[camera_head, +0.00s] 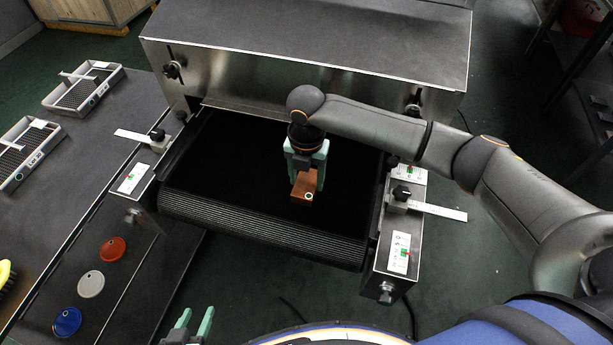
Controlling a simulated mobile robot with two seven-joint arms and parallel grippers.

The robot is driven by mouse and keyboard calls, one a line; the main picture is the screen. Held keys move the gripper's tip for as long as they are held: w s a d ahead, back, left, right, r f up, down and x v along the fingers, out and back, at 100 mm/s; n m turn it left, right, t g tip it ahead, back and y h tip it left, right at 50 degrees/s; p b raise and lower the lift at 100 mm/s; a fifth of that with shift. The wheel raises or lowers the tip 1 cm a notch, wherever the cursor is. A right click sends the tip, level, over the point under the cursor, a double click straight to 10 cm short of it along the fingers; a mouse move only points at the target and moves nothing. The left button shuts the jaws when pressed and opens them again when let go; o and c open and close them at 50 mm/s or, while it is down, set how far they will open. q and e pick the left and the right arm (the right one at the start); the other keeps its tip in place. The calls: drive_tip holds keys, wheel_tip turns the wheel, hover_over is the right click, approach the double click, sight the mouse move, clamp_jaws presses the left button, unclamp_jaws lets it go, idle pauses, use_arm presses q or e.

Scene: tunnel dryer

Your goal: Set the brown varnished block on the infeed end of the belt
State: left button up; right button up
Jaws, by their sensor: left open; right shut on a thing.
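The brown varnished block (302,186) is between the green fingers of my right gripper (307,183), which is shut on it. The block is over the black belt (240,170), near its front, infeed end. I cannot tell whether the block touches the belt or is held just above it. A small light round mark shows on the block. My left gripper (190,328) is at the bottom edge, open and empty, well away from the block. Only its fingertips and a little of its body show.
The metal dryer housing (310,50) stands behind the belt. Side rails with clamp knobs flank the belt, the right one (400,235) carrying labels. On the left table are wire-mesh trays (85,88), an orange disc (113,249), a grey disc (91,284) and a blue disc (67,321).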

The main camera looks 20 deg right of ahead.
sight(307, 182)
drive_tip(key=shift+f, duration=0.1)
drive_tip(key=o, duration=1.4)
wheel_tip(307, 182, up, 12)
drive_tip(key=shift+r+p, duration=0.15)
drive_tip(key=shift+p, duration=0.25)
